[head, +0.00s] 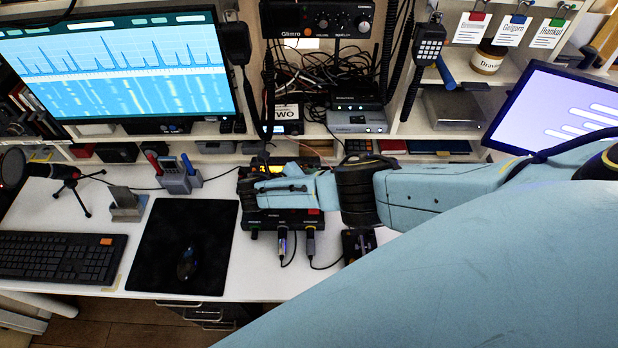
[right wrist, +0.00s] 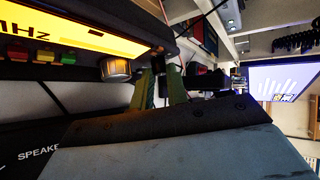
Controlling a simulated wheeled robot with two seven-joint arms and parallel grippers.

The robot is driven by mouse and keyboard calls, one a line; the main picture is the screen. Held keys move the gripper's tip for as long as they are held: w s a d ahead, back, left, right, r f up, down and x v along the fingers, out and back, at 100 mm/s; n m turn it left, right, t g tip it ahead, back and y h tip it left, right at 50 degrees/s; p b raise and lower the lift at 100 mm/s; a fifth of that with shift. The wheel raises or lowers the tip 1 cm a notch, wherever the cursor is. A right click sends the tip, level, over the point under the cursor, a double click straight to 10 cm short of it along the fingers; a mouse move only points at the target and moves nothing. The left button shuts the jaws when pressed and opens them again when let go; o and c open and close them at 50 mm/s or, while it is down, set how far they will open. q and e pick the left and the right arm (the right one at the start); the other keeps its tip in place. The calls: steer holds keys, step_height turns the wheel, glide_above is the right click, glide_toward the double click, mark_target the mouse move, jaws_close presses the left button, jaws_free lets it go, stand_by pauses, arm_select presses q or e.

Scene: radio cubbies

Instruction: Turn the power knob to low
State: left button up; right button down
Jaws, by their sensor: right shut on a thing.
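The black desk radio (head: 280,218) stands on the white desk, with a lit yellow display and cables plugged into its front. My right gripper (head: 264,187) reaches in from the right, low over the radio's left part. In the right wrist view the greenish fingers of my right gripper (right wrist: 160,82) are close together on a small dark part, which seems to be a radio knob; the fingers mostly hide it. A silver ribbed knob (right wrist: 116,69) sits beside the fingers, near the yellow display (right wrist: 75,28). I cannot read a power label or the knob's setting. My left gripper is not in view.
Shelves with a radio (head: 318,20) and hanging handset (head: 424,55) rise behind. A small black box (head: 358,243) is right of the radio.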

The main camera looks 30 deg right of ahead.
steer(key=shift+f+n+h+b, duration=0.2)
steer(key=shift+n+h+b, duration=0.6)
steer(key=shift+h+b, duration=0.15)
steer(key=c, duration=1.4)
jaws_free()
steer(key=p+v, duration=0.1)
steer(key=v, duration=1.2)
steer(key=shift+a, duration=0.2)
steer(key=shift+s, duration=0.15)
